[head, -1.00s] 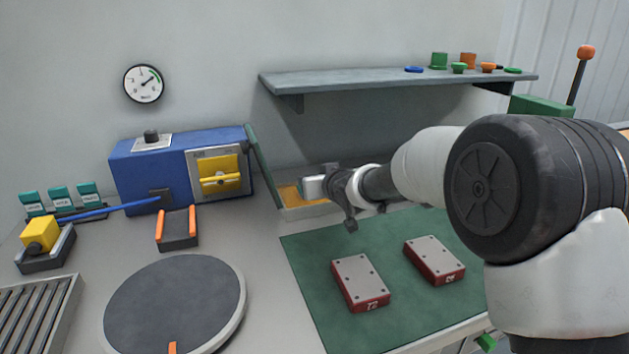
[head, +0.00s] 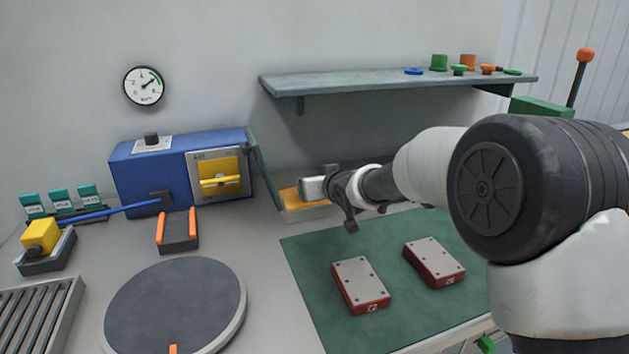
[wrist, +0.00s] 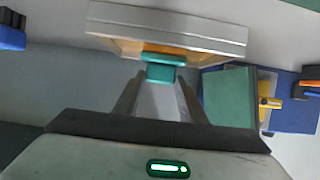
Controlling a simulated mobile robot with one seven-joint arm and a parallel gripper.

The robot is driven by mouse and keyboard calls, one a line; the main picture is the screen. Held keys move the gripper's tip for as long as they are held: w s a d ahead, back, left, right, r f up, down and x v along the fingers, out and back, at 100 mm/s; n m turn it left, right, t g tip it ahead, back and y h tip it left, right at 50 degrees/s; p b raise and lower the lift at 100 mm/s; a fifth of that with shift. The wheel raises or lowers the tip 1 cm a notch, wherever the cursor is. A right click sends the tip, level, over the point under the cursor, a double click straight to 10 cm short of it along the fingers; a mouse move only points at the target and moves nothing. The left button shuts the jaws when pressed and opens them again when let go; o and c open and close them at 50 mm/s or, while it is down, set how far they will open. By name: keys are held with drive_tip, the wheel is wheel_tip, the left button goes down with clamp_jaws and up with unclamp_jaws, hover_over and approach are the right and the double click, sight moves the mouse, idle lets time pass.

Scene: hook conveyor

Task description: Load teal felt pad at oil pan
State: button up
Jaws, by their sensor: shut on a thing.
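In the wrist view a small teal piece (wrist: 161,73), the felt pad by its colour, sits between the tips of my gripper (wrist: 160,82), which is shut on it. Just beyond it is the oil pan (wrist: 165,24), a pale-walled tray with an orange-amber inside; whether pad and pan touch I cannot tell. In the head view the oil pan (head: 305,214) stands right of the blue machine, partly covered by my gripper (head: 313,188). A green flap (head: 263,168) stands raised at the pan's left side.
A blue machine (head: 130,172) with a yellow handle stands left of the pan. A shelf (head: 380,80) with small parts overhangs behind. Two red-sided blocks (head: 361,284) (head: 434,261) lie on a green mat (head: 315,270). A round turntable (head: 175,305) is at front left.

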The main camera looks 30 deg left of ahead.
wheel_tip(320, 180, up, 7)
drive_tip(key=p, duration=0.3)
drive_tip(key=shift+f+p, duration=0.15)
drive_tip(key=shift+p, duration=0.25)
idle(0.6)
